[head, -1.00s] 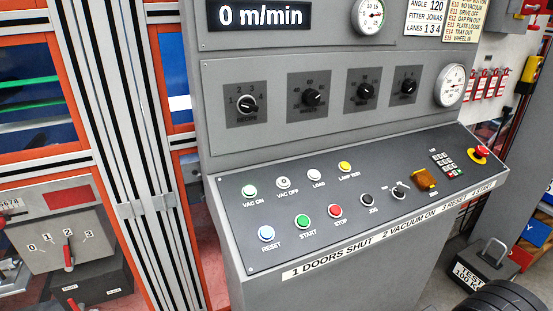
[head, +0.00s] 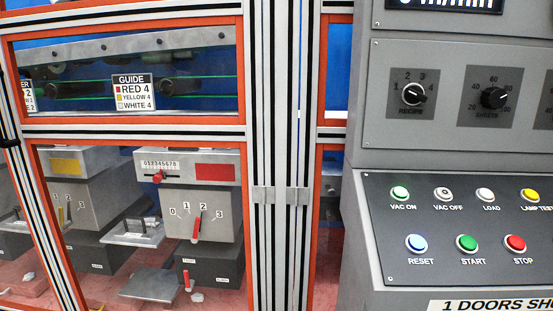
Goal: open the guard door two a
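An orange-framed guard door (head: 134,127) with clear panes fills the left half of the head view. Its label does not show, so I cannot tell whether it is door two a. It looks shut against the grey post (head: 275,100). Two grey metal plates (head: 281,195), perhaps hinges, sit on the posts at its right side. A small black part (head: 9,143), perhaps a handle, is on the upright at the far left edge. Neither of my grippers is in view.
Behind the panes are a guide sign (head: 133,92), a grey unit with a red lever (head: 196,229) and trays. A control console (head: 460,225) with coloured buttons stands at the right, close to the posts. Another orange-framed panel (head: 322,130) is partly hidden behind it.

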